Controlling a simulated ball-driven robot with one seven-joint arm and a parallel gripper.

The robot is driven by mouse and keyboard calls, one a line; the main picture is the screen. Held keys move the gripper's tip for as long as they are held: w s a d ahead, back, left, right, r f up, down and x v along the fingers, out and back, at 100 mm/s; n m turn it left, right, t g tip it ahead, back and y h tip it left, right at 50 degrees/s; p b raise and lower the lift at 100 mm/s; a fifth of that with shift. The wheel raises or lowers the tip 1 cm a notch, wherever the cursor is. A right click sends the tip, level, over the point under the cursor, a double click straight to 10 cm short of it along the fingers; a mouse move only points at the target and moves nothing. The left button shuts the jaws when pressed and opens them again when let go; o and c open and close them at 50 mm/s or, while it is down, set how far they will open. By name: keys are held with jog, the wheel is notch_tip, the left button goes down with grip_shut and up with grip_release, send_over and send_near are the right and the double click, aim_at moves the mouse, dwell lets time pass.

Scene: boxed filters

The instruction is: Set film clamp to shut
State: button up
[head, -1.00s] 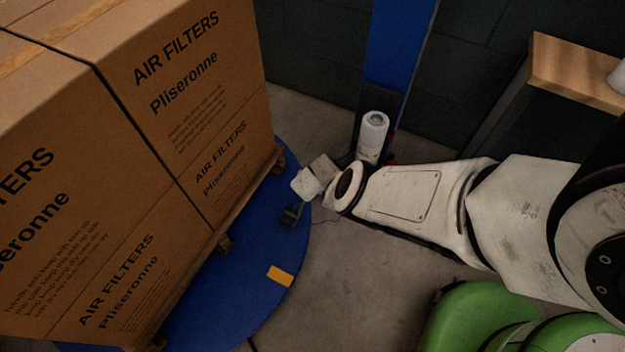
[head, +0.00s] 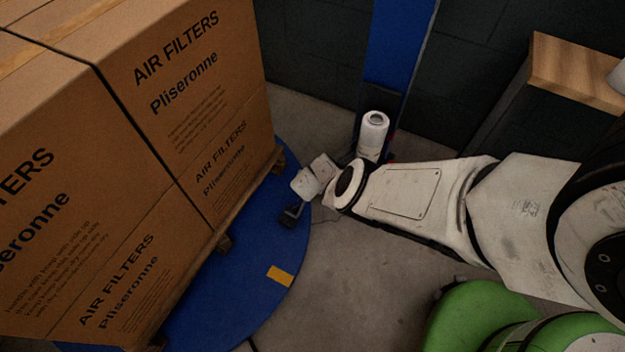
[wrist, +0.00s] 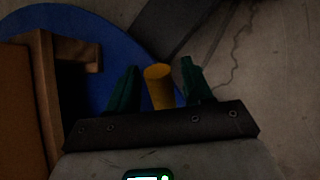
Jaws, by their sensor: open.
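My gripper (wrist: 160,88) is open in the wrist view, its two dark green fingers apart. A yellow-orange cylindrical piece (wrist: 159,88) stands between the fingers; I see no clear contact with either. It looks like the film clamp's handle, but the rest of the clamp is not clear, nor is whether it is open or shut. In the head view my gripper (head: 291,214) is a small dark shape low at the blue turntable's edge, beside the pallet, and the yellow-orange piece cannot be made out there.
Boxes of air filters (head: 190,90) stand on a wooden pallet (head: 224,243) on the blue turntable (head: 225,310). A white film roll (head: 373,135) stands by a blue mast (head: 399,45). A wood-topped bench (head: 575,72) is at right. Grey floor (head: 345,285) lies open in front.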

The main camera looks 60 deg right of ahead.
jog(key=p+v, duration=1)
jog(key=p, duration=0.1)
jog(key=shift+a+r, duration=0.25)
jog(key=shift+s, duration=0.1)
dwell(0.4)
